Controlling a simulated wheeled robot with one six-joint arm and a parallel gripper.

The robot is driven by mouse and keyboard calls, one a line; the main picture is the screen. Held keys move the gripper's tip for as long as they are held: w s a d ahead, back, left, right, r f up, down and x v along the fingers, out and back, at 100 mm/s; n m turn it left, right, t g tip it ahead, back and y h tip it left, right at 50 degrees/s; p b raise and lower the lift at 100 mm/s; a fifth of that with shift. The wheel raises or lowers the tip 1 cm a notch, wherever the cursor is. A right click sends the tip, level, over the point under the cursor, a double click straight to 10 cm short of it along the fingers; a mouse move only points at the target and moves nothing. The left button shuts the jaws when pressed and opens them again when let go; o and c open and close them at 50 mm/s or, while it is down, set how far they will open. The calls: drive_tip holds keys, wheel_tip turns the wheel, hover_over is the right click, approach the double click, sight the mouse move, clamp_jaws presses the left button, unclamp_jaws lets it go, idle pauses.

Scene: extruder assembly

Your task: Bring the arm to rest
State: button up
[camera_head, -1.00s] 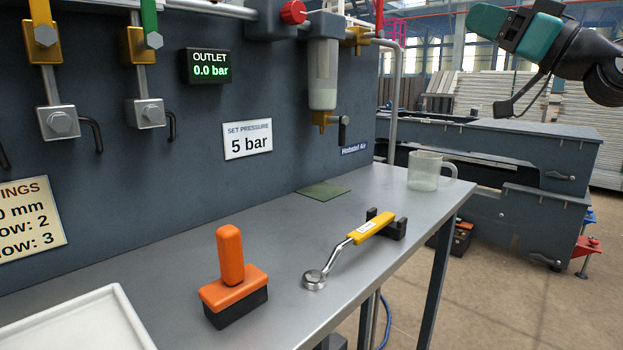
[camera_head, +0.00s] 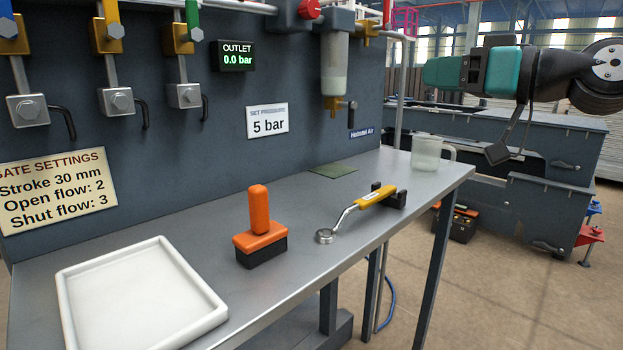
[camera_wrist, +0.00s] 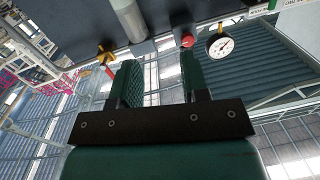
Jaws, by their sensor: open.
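My gripper (camera_head: 432,73) is at the upper right of the head view, held in the air above the right end of the bench, apart from everything. It points left and lies nearly level. In the wrist view my gripper (camera_wrist: 158,80) shows two teal ribbed fingers standing apart with nothing between them. Behind the fingers are a grey cylinder (camera_wrist: 128,18), a red knob (camera_wrist: 188,40) and a round pressure gauge (camera_wrist: 220,45).
A dark machine (camera_head: 550,150) stands at right.

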drive_tip(key=s+a+f+g+h, duration=0.2)
drive_tip(key=s+a+f+g, duration=0.1)
drive_tip(key=s+f, duration=0.35)
drive_tip(key=s+a+f+g+h, duration=0.2)
drive_tip(key=s+a+f+g, duration=0.25)
drive_tip(key=f, duration=0.35)
drive_tip(key=s+d+f+m+g+h, duration=0.1)
drive_tip(key=s+d+f+g+h, duration=0.1)
drive_tip(key=s+f, duration=0.4)
drive_tip(key=s+d+f+g+h, duration=0.1)
drive_tip(key=s+f+g+h, duration=0.2)
drive_tip(key=s, duration=0.4)
wheel_tip(320, 180, up, 32)
drive_tip(key=s+t+p, duration=0.1)
drive_tip(key=p, duration=3.1)
drive_tip(key=shift+s+d+f+m+p, duration=0.15)
drive_tip(key=shift+d+f+m+p, duration=0.1)
drive_tip(key=shift+d+m+p, duration=0.15)
